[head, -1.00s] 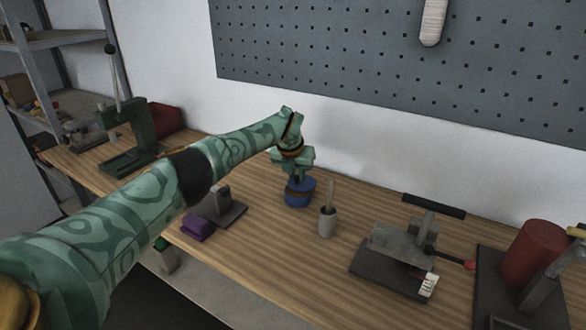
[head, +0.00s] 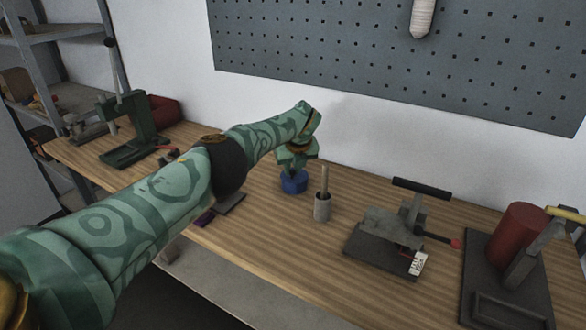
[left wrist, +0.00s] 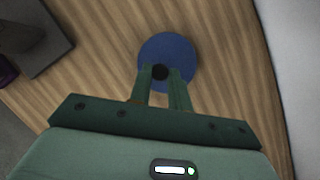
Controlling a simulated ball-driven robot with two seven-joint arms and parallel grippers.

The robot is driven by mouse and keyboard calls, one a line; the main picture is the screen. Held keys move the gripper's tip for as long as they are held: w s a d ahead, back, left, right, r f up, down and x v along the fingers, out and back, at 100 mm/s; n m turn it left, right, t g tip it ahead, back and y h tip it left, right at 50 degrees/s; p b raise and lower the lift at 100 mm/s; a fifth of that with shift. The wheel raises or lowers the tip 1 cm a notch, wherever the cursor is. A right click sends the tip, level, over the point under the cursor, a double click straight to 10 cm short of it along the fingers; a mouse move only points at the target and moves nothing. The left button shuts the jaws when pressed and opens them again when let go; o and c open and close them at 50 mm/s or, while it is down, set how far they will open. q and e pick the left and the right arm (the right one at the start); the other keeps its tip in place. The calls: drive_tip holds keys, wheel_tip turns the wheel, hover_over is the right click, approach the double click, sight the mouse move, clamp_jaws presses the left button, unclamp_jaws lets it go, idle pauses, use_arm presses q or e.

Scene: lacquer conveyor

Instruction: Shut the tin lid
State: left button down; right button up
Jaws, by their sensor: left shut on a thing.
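A round blue tin (head: 294,184) stands on the wooden workbench, right below my left gripper. In the left wrist view its blue lid (left wrist: 184,52) shows from above as a disc with a dark knob (left wrist: 160,72) at its middle. My left gripper (head: 297,170) points down at the tin, and in the left wrist view its fingers (left wrist: 160,80) are closed on the knob. I cannot tell from these views whether the lid sits fully down on the tin. My right gripper is in neither view.
A grey lever press (head: 385,232) and a red cylinder (head: 518,235) stand farther right. A green press (head: 130,128) stands at the left. A pegboard (head: 400,60) hangs behind.

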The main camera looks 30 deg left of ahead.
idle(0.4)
use_arm(q)
drive_tip(key=c, duration=1.3)
unclamp_jaws()
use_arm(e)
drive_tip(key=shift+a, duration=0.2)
use_arm(q)
drive_tip(key=p+v, duration=0.9)
drive_tip(key=v, duration=0.7)
drive_tip(key=shift+r+p, duration=0.15)
drive_tip(key=shift+p, duration=0.2)
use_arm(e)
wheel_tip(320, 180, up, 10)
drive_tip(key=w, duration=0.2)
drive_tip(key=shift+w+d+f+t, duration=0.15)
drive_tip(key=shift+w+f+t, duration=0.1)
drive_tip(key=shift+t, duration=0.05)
